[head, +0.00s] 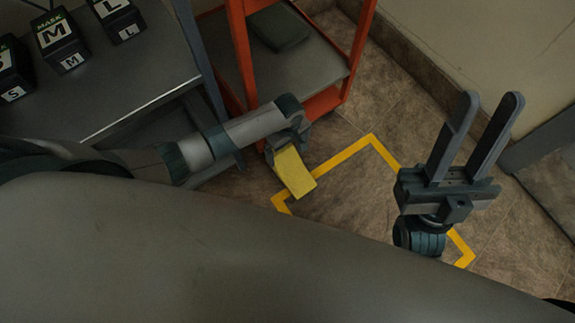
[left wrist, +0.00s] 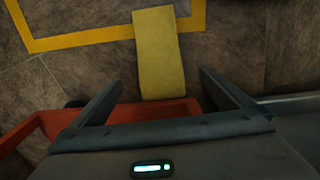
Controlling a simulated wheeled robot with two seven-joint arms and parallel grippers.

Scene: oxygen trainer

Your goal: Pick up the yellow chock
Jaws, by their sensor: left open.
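The yellow chock (head: 295,173) is a flat-topped yellow block near the floor, just beyond the end of my left arm in the head view. In the left wrist view the chock (left wrist: 158,50) lies lengthwise ahead, its near end showing between the fingers. My left gripper (left wrist: 160,79) is open around that end in the picture; I cannot tell whether it touches. In the head view the left gripper (head: 286,142) points down and its fingers are mostly hidden. My right gripper (head: 492,97) is open and empty, fingers upward, well to the right of the chock.
Yellow tape (head: 345,153) outlines an area on the tiled floor. An orange cart (head: 240,50) with a dark folded item (head: 279,27) stands close behind my left gripper. A grey table (head: 130,85) with black mask boxes (head: 60,40) is at left. A wall is at upper right.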

